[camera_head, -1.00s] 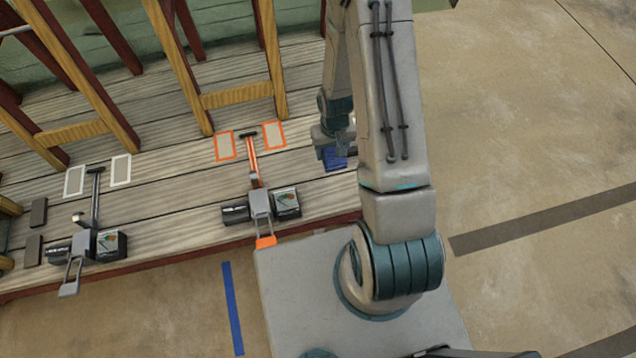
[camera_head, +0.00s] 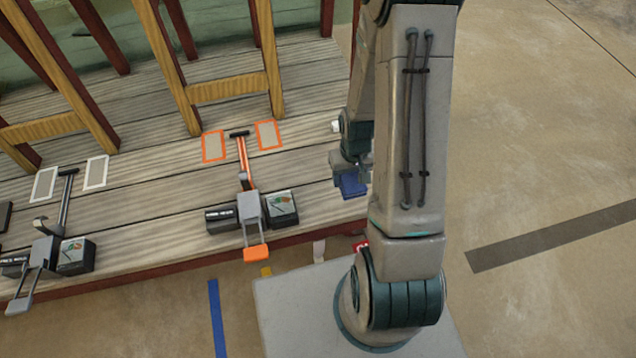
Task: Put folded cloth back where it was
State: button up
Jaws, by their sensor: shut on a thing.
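A blue folded cloth (camera_head: 351,186) is under my gripper (camera_head: 352,172), near the right end of the wooden deck. My gripper is shut on the cloth. The fingertips are small and partly hidden by the wrist. I cannot tell whether the cloth touches the deck or hangs just above it.
A tool with an orange handle and black boxes (camera_head: 248,205) lies on the deck (camera_head: 180,180) left of my gripper. Orange-framed pads (camera_head: 267,135) lie behind it. A similar grey tool (camera_head: 45,250) is farther left. Wooden frames (camera_head: 230,88) stand at the back. Open floor (camera_head: 540,130) is right.

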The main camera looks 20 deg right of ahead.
jog(key=b, duration=0.4)
send_over(317, 180)
notch_tip(317, 180, down, 7)
jog(key=shift+d, duration=0.15)
jog(key=shift+f, duration=0.15)
jog(key=shift+f+b, duration=0.75)
jog(key=shift+f, duration=1.1)
jog(key=shift+f, duration=0.2)
jog(key=o, duration=0.9)
jog(key=shift+o, duration=0.2)
jog(key=shift+r, duration=0.15)
